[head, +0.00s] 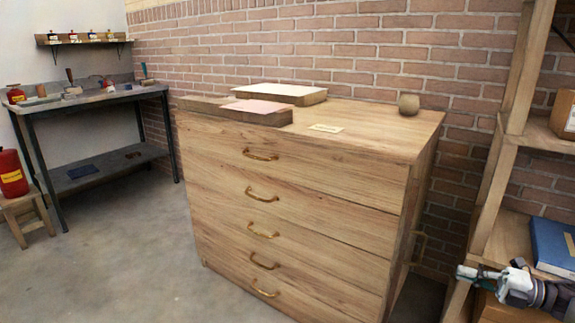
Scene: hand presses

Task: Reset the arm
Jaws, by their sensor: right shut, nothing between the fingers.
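My right gripper (465,272) is at the lower right of the head view. It points left, in front of the wooden shelf unit (497,185), and its fingers look shut with nothing between them. My right arm runs out of the frame at the right edge. My left gripper is not in view.
A blue book (552,245) lies on the shelf by my gripper. A workbench (100,98) stands at the left.

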